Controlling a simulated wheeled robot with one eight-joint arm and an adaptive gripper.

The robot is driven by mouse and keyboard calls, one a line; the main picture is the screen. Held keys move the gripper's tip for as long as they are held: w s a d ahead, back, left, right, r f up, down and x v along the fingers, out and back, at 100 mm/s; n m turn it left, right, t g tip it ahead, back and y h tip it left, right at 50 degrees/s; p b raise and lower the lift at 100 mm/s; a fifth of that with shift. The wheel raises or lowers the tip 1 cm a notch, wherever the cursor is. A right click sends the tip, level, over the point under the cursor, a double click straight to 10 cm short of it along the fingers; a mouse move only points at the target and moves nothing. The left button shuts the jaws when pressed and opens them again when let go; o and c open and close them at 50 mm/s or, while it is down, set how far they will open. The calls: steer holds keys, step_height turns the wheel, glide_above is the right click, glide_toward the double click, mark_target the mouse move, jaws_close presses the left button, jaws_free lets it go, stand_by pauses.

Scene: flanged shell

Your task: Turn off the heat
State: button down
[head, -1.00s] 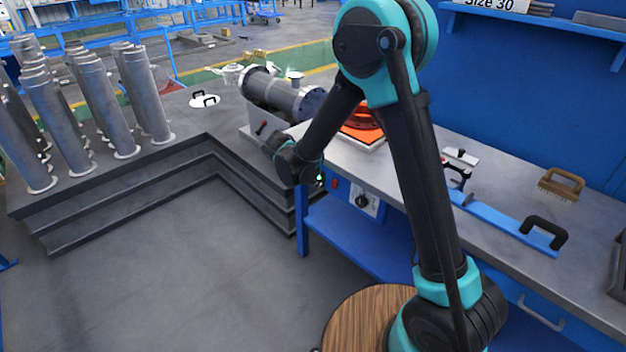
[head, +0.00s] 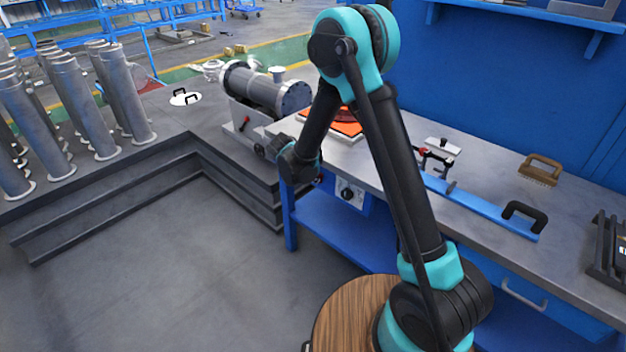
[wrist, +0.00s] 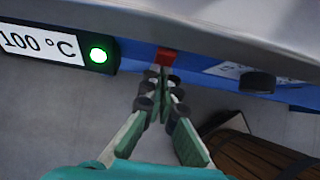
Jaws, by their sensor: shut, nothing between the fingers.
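The heater's control panel hangs under the bench front. In the wrist view it has a display reading 100 °C (wrist: 40,43), a lit green lamp (wrist: 98,55), a red switch (wrist: 166,57) and a black knob (wrist: 257,82). My gripper (wrist: 158,76) is shut and empty, its tips right at the red switch; I cannot tell whether they touch it. In the head view the knob (head: 347,194) shows, while my wrist hides the lamp and display. An orange-red heating plate (head: 345,128) sits on the bench behind my arm.
A flanged metal shell (head: 262,90) lies on a stand left of the plate. A blue bar with a black handle (head: 485,208) and a brush (head: 540,170) lie on the bench. Several upright tubes (head: 82,105) stand at left. The floor before the bench is clear.

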steer(key=shift+w+d+f, duration=0.15)
steer(key=shift+w+f, duration=0.05)
steer(key=shift+f, duration=0.05)
steer(key=shift+r, duration=0.85)
steer(key=s+a+f+v, duration=0.1)
steer(key=v, duration=1.1)
steer(key=shift+s+a, duration=0.3)
steer(key=shift+s, duration=0.25)
